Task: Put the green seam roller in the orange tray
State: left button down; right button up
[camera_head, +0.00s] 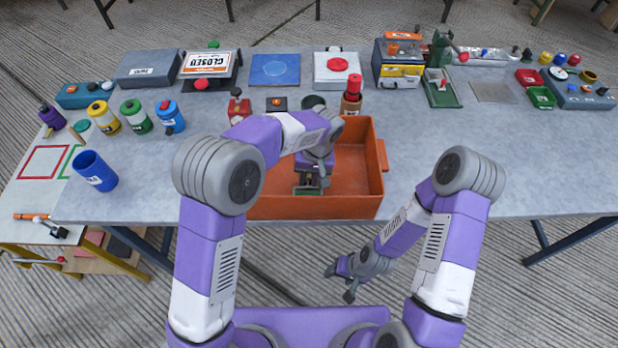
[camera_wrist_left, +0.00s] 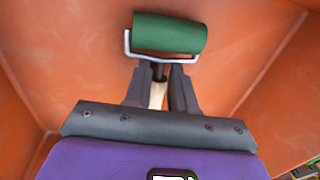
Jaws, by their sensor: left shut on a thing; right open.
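The orange tray (camera_head: 352,190) is a deep box at the front edge of the table. My left gripper (camera_head: 308,190) reaches down inside its walls. In the left wrist view, my left gripper (camera_wrist_left: 160,85) is shut on the green seam roller (camera_wrist_left: 170,33), around the handle just below its wire frame. The green roller end points away from the fingers, with orange walls and floor around it. I cannot tell whether it touches the tray floor. My right gripper (camera_head: 340,281) is open and empty, low in front of the table.
A red-topped bottle (camera_head: 351,97) and a small red container (camera_head: 238,106) stand just behind the tray. Several paint pots (camera_head: 137,116) and a blue cup (camera_head: 94,170) stand at the left. The table right of the tray is largely clear.

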pick_arm(q)
jog(key=c, duration=0.9)
grip_release()
jog(key=shift+f, duration=0.1)
jog(key=shift+c, duration=0.2)
notch_tip(320, 180, up, 12)
jog(key=d+p, duration=0.2)
jog(key=p, duration=0.1)
jog(key=shift+p, duration=0.3)
jog(key=shift+w, duration=0.1)
